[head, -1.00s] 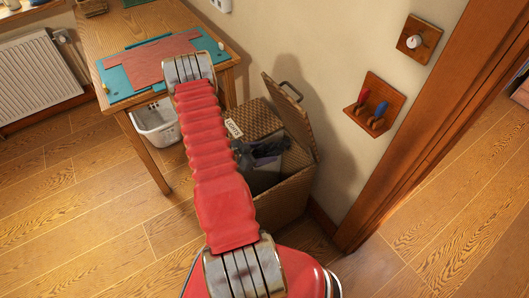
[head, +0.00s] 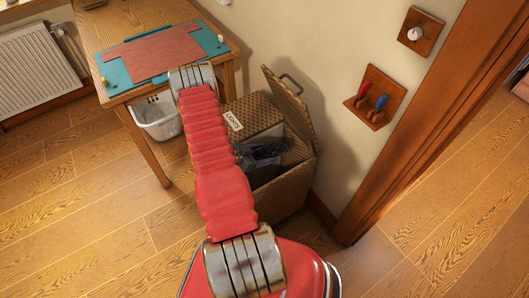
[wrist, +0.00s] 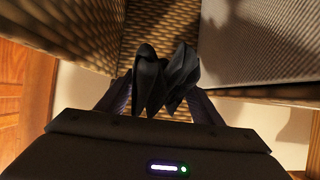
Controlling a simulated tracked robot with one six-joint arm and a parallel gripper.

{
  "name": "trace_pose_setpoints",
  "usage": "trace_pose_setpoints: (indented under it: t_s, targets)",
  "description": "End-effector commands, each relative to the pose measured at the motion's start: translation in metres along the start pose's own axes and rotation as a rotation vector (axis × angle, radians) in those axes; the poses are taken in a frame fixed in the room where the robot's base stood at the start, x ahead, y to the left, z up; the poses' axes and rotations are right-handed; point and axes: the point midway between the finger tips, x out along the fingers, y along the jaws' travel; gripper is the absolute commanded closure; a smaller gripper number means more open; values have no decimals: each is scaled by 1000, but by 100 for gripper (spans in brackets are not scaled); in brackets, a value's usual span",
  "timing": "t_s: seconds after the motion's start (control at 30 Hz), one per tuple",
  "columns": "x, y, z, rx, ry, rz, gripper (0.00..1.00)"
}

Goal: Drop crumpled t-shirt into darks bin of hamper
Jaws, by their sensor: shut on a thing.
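The crumpled t-shirt (wrist: 163,80) is a dark, nearly black cloth, bunched between my gripper's fingers in the wrist view. My gripper (wrist: 158,98) is shut on it, with wicker walls around and beyond the cloth. The wicker hamper (head: 290,198) stands against the wall in the head view. Its right-hand lid (head: 293,105) is raised, and the compartment below is open. A dark shape at that opening is my gripper with the cloth, partly hidden by my red arm. The hamper's other section (head: 252,112) is covered and bears a white label (head: 233,120) that appears to read "LIGHTS".
A wooden table (head: 100,35) with a teal mat (head: 120,72) stands at the left, a white basket (head: 158,120) beneath it. A wall rack (head: 375,97) and door frame (head: 400,130) are at the right. The floor in front is clear.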

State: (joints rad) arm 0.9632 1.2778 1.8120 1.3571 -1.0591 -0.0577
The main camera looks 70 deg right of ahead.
Motion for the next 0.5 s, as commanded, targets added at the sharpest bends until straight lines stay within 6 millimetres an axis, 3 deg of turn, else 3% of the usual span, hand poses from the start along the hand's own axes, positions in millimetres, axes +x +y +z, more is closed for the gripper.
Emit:
trace_pose_setpoints:
  t_s: [0.13,0.17,0.5]
  targets:
    - [0,0,0,0,1,0,65]
    - [0,0,0,0,1,0,39]
    - [0,0,0,0,0,0,18]
